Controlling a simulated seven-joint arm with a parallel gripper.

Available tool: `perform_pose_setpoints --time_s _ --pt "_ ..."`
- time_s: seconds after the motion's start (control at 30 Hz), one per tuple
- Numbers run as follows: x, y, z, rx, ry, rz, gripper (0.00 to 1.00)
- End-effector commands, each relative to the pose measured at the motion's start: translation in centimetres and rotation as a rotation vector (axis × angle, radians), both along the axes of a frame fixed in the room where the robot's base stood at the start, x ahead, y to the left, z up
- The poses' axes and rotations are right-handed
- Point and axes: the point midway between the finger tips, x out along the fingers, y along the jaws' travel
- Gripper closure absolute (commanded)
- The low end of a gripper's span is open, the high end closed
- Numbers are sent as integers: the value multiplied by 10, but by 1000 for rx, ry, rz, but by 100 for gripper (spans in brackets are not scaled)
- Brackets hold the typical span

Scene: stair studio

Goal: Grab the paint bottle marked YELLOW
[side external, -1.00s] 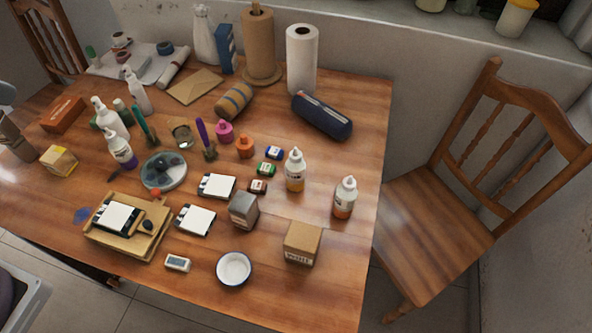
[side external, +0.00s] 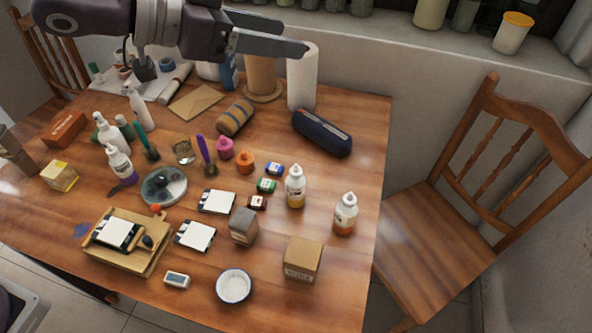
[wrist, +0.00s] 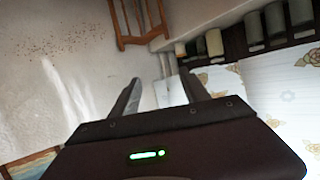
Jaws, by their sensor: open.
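A white squeeze bottle with yellow paint low in it (side external: 295,187) stands upright right of the table's middle in the side view. A similar bottle with orange paint (side external: 345,214) stands to its right and nearer the front edge. A third, with purple (side external: 121,165), stands at the left. Their label words are too small to read. My gripper (side external: 290,37) is high at the top of the side view, pointing right, far from the bottles. In the wrist view my gripper's fingers (wrist: 163,85) are apart with nothing between them; no bottle shows there.
Small paint jars (side external: 266,185) stand close left of the yellow-paint bottle. A dark blue case (side external: 322,132) lies behind it and a cardboard box (side external: 303,259) stands in front. A paper towel roll (side external: 303,80) stands at the back. A wooden chair (side external: 430,235) is at the right.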

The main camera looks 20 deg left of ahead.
Motion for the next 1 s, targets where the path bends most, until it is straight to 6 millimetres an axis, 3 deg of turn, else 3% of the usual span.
perform_pose_setpoints --time_s 0.17,0.27,0.7,0.8,1.0 --pt "-1 0 -32 3 4 1 46" --pt "-1 1 -64 6 7 4 46" --pt "0 3 -274 9 0 9 46" --pt "1 2 -300 8 -5 8 46" --pt "13 -12 -314 5 -10 6 46"
